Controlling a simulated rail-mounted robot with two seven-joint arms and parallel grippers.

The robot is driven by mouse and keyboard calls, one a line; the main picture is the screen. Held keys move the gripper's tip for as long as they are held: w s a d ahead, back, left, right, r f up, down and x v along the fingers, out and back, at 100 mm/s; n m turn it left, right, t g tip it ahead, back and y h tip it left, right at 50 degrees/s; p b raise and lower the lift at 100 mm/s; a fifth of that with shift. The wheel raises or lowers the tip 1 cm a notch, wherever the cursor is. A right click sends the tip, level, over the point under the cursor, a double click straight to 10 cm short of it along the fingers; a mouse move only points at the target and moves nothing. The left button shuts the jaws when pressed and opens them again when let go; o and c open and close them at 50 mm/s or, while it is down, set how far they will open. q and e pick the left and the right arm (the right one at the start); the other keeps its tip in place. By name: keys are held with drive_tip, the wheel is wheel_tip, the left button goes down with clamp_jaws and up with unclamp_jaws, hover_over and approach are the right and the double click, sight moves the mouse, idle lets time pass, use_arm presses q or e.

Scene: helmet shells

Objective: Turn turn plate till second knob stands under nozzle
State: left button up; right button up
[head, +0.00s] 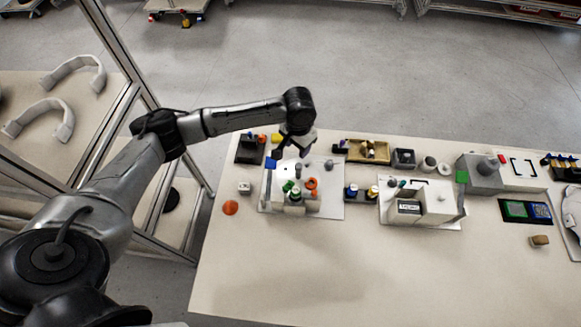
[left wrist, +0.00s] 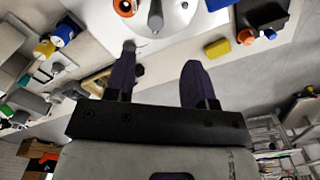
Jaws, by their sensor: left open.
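My left gripper (head: 294,154) hangs over the back of a white base sheet (head: 331,208) at the left of the table. In the left wrist view my left gripper (left wrist: 160,57) has its two dark fingers apart, with nothing between them. A white plate-like surface (head: 286,171) lies just below it. A grey knob-like post (left wrist: 155,18) stands beyond the fingers, next to an orange ring-shaped piece (left wrist: 125,6). The orange piece also shows in the head view (head: 312,183), near green pieces (head: 288,186). I cannot tell which part is the nozzle. My right gripper is not in view.
A yellow block (left wrist: 217,47) lies near the fingers. A black holder (head: 248,150) stands left of the sheet and a wooden tray (head: 368,151) behind right. A white box (head: 436,203) stands farther right.

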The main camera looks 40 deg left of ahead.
sight(299, 166)
use_arm(q)
drive_tip(key=shift+n, duration=0.8)
drive_tip(key=f, duration=0.4)
drive_tip(key=f+b, duration=0.1)
drive_tip(key=f, duration=0.7)
drive_tip(key=shift+w+d+b, duration=0.2)
drive_tip(key=shift+d+b, duration=0.1)
drive_tip(key=shift+f, duration=0.9)
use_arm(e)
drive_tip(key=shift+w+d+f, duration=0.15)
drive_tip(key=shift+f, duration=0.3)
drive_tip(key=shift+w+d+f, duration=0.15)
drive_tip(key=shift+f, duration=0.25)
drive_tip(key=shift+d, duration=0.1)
use_arm(q)
clamp_jaws()
